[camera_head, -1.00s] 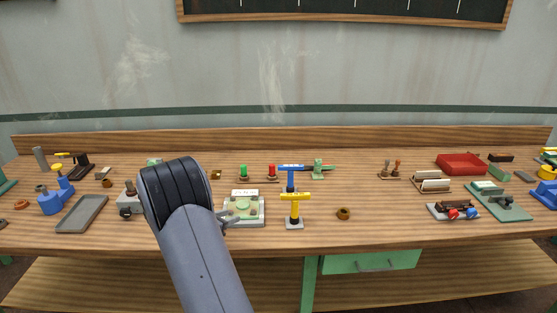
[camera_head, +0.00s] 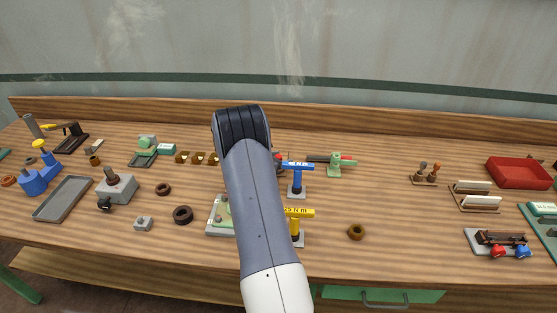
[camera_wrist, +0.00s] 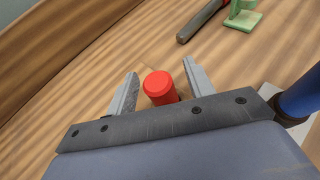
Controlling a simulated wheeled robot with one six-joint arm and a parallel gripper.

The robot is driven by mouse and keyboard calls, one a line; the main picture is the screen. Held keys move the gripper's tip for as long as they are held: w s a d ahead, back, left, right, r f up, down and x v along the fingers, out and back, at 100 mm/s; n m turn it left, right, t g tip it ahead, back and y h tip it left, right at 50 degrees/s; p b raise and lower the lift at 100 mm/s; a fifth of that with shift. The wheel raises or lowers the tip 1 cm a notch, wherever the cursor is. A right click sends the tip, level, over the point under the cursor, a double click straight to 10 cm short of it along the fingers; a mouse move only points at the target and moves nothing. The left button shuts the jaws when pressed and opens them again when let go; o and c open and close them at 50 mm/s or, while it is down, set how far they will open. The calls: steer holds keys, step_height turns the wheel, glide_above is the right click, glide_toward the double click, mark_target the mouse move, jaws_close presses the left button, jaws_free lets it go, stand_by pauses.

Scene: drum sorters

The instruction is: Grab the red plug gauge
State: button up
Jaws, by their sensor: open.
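The red plug gauge (camera_wrist: 160,86) shows in the wrist view as a red cylinder with a round top. It stands between the two grey fingers of my gripper (camera_wrist: 160,72), close to the palm bar. The fingers are open, with a gap showing on both sides of the gauge. In the head view my arm covers my gripper and nearly all of the gauge. The green gauge is hidden there too.
A blue T-shaped tool (camera_head: 297,178) stands just right of the gauge; its post (camera_wrist: 300,95) is near my gripper's right side. A green stand (camera_wrist: 243,17) with a dark bar (camera_wrist: 201,20) lies beyond. A yellow T-shaped tool (camera_head: 297,225) stands nearer the front.

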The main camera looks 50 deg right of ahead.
steer(key=shift+d+f, duration=0.3)
steer(key=shift+d, duration=0.35)
steer(key=shift+c, duration=0.3)
steer(key=c, duration=1)
